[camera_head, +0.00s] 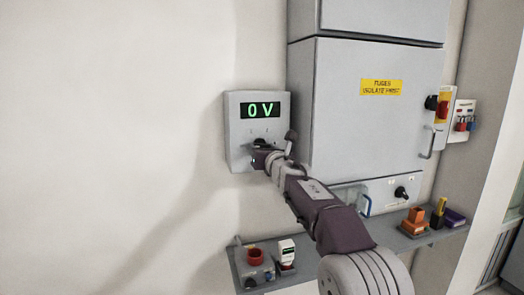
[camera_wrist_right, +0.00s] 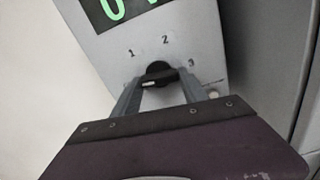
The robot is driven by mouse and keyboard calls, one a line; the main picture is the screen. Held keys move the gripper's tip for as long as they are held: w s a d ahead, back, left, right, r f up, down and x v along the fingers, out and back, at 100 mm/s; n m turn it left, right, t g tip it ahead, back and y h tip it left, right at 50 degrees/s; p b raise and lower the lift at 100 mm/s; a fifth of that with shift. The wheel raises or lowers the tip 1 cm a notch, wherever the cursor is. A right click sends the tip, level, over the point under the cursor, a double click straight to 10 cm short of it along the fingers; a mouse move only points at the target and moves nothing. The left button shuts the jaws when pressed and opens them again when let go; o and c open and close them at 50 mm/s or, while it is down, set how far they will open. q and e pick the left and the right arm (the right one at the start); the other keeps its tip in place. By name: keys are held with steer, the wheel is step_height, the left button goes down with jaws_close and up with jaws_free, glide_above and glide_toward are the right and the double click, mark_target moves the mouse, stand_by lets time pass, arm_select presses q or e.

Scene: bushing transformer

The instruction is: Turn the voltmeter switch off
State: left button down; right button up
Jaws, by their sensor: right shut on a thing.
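The voltmeter (camera_head: 237,128) is a light grey box on the wall, left of the large cabinet. Its display (camera_head: 261,110) reads "0 V" in green. Its black rotary switch (camera_wrist_right: 157,72) sits below the display, with the marks 1, 2 and 3 around it in the right wrist view. My right gripper (camera_wrist_right: 160,92) reaches the switch from the front, with one finger on each side of the knob, shut on it. In the head view my right gripper (camera_head: 264,152) covers most of the switch. My left gripper is not in view.
A grey cabinet (camera_head: 345,120) with a yellow fuse label stands just right of the voltmeter. A shelf (camera_head: 410,245) below carries an orange block (camera_head: 415,220) and other small items. A red and yellow switch (camera_head: 440,104) is on the cabinet's right side. The wall at left is bare.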

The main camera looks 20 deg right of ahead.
steer(key=shift+r+n, duration=0.1)
steer(key=shift+n, duration=0.6)
steer(key=o, duration=1.4)
steer(key=s+b, duration=0.3)
steer(key=s, duration=0.6)
steer(key=shift+d, duration=0.15)
